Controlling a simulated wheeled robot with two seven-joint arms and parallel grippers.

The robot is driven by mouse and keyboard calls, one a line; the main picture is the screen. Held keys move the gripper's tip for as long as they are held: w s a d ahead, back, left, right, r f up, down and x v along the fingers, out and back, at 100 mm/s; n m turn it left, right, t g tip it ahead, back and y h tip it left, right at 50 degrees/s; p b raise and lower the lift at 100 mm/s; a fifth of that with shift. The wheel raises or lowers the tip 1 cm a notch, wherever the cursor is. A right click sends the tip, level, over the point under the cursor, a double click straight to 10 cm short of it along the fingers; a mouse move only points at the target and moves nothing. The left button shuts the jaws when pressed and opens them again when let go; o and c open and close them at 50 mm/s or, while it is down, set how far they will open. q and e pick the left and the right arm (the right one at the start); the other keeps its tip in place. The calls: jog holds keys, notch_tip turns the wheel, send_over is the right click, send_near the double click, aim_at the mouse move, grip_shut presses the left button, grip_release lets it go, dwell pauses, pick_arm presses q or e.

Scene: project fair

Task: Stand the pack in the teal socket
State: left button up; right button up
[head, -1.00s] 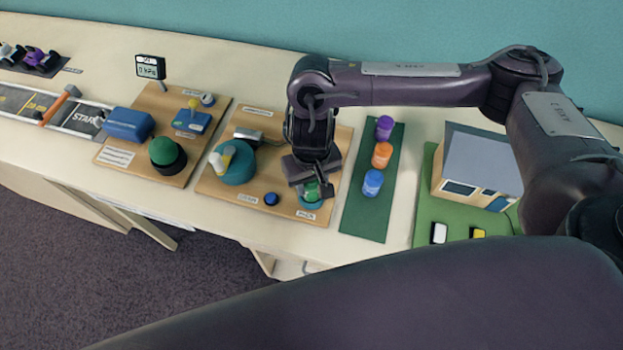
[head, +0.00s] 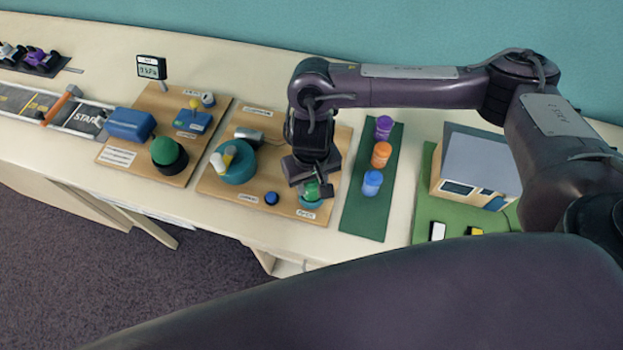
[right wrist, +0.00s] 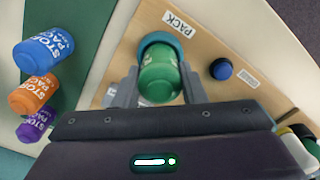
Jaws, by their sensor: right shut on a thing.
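My right gripper (head: 315,189) is shut on a green pack (right wrist: 160,80), one finger on each side of it. The pack's green also shows below the gripper in the head view (head: 312,191). The far end of the pack is at the teal socket (right wrist: 161,40), whose rim shows around that end in the right wrist view. The socket (head: 311,204) sits at the front right corner of a wooden board, next to a PACK label. I cannot tell how deep the pack sits in it. My left gripper is not in view.
A blue button (head: 271,198) and a teal round unit (head: 236,165) share the wooden board (head: 285,203). A green mat (head: 362,222) to the right holds purple, orange and blue packs (head: 372,184). A model house (head: 478,170) stands further right.

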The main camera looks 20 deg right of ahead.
jog(key=shift+f+b, duration=0.3)
jog(key=shift+f, duration=0.3)
jog(key=o, duration=0.7)
jog(key=shift+o, duration=0.2)
jog(key=shift+r, duration=0.1)
notch_tip(320, 180, up, 8)
jog(key=p, duration=1)
jog(key=shift+r, duration=1.45)
jog(key=shift+s, duration=0.1)
